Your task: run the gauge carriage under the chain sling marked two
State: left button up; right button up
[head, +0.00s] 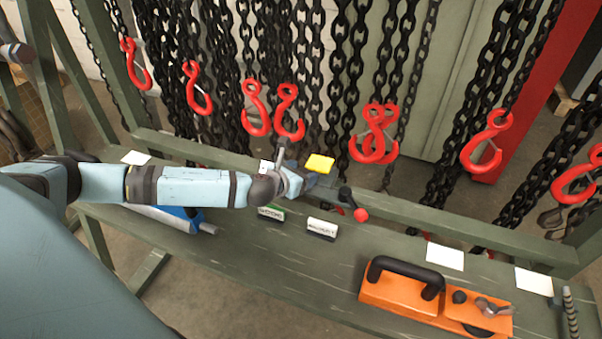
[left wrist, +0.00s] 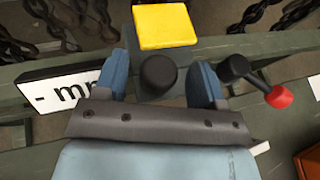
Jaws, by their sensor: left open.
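My left gripper (head: 304,180) is over the green bench. In the left wrist view its two blue fingers (left wrist: 161,70) stand apart, with a black round knob (left wrist: 158,74) between them; I cannot tell whether they touch it. A yellow plate (head: 320,163) is just beyond the fingers and shows in the left wrist view (left wrist: 164,26). A black lever with a red ball (head: 361,214) is right of the gripper. These look like parts of the gauge carriage, whose body is largely hidden. Black chain slings with red hooks (head: 377,140) hang behind; I can read no number on them.
A white card (head: 445,257) lies on the bench (head: 290,265), its marking unreadable. An orange tool with a black handle (head: 395,293) is at the right. Small signs, one a reject sign (head: 321,229), stand in front. A blue tool (head: 178,214) lies under my left arm.

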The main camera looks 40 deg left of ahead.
pick_arm(q)
grip_shut()
jog(key=shift+w+d+r+p, duration=0.1)
jog(key=shift+d+r+p, duration=0.05)
jog(key=shift+d+p, duration=0.2)
jog(key=w+d+p, duration=0.3)
jog(key=d+p, duration=0.1)
jog(key=d, duration=1)
jog(key=w+d+p, duration=0.4)
jog(key=d, duration=1)
jog(key=shift+d, duration=0.25)
pick_arm(e)
jog(key=r, duration=0.3)
jog(key=s+r, duration=0.1)
jog(key=r, duration=0.1)
jog(key=shift+d, duration=0.3)
jog(key=shift+w, duration=0.1)
pick_arm(q)
grip_release()
pick_arm(e)
jog(key=shift+d, duration=0.1)
